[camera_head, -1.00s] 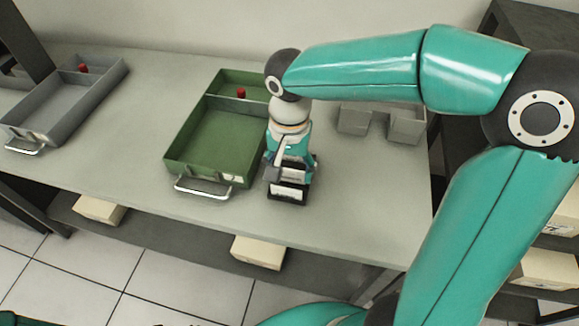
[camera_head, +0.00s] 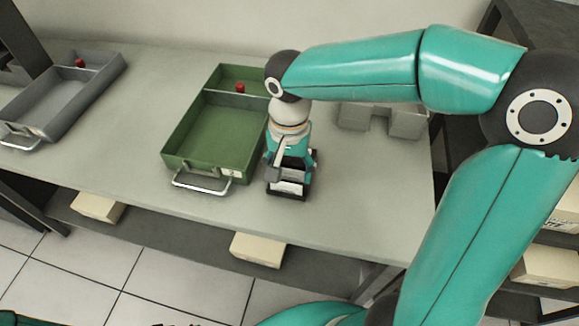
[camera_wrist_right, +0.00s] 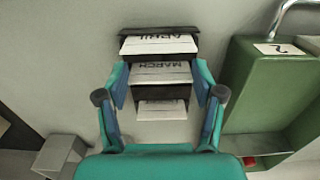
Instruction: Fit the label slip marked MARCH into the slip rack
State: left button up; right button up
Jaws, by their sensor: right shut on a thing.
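The black slip rack (camera_head: 290,196) stands on the table just right of the green tray; it also shows in the right wrist view (camera_wrist_right: 200,34). My right gripper (camera_head: 290,165) is over the rack, pointing down. In the right wrist view its fingers (camera_wrist_right: 160,88) are shut on the ends of the white MARCH slip (camera_wrist_right: 160,74). The MARCH slip is over the middle of the rack, between the APRIL slip (camera_wrist_right: 158,45) and another pale slip (camera_wrist_right: 161,110). I cannot tell whether it is seated or just above its slot. My left gripper is not in view.
The green tray (camera_head: 169,147) with a metal handle (camera_head: 202,188) stands close left of the rack. A grey tray (camera_head: 62,127) lies farther left. Grey bins (camera_head: 405,124) stand behind on the right. The table right of the rack is clear.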

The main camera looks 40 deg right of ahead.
aim_at(289, 180)
jog(key=o, duration=0.8)
notch_tip(289, 180, up, 12)
jog(key=shift+f, duration=0.1)
dwell(0.7)
